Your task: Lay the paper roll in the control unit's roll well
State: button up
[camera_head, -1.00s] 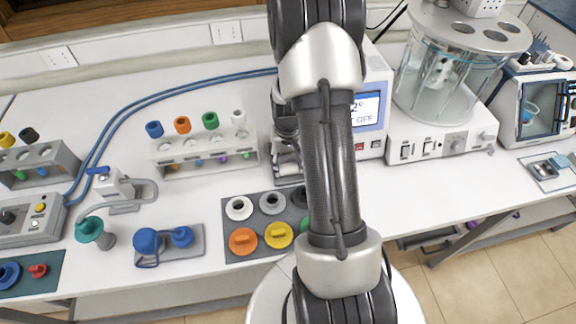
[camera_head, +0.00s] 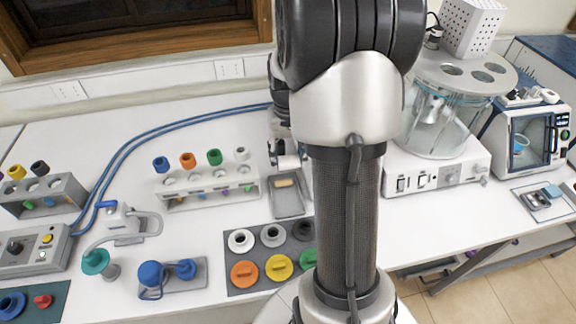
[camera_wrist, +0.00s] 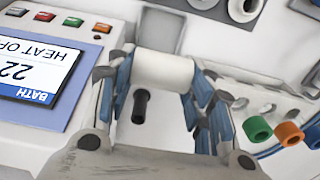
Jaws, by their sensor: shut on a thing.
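My gripper (camera_wrist: 160,92) is shut on the white paper roll (camera_wrist: 164,70), held crosswise between its blue-padded fingers in the wrist view. In the head view the roll (camera_head: 289,161) shows as a small white patch left of my arm, above a grey tray. The control unit (camera_wrist: 90,60), white with a blue-framed screen reading "HEAT OFF", stands left of my gripper in the wrist view. My arm hides most of it in the head view. I cannot make out its roll well in either view.
The grey tray (camera_head: 291,208) holds a small tan piece. A rack with coloured caps (camera_head: 210,197) stands left of it, and a dark mat with coloured rings (camera_head: 236,289) lies in front. A glass bath (camera_head: 437,120) stands to the right.

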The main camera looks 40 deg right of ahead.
jog(key=shift+r, duration=0.4)
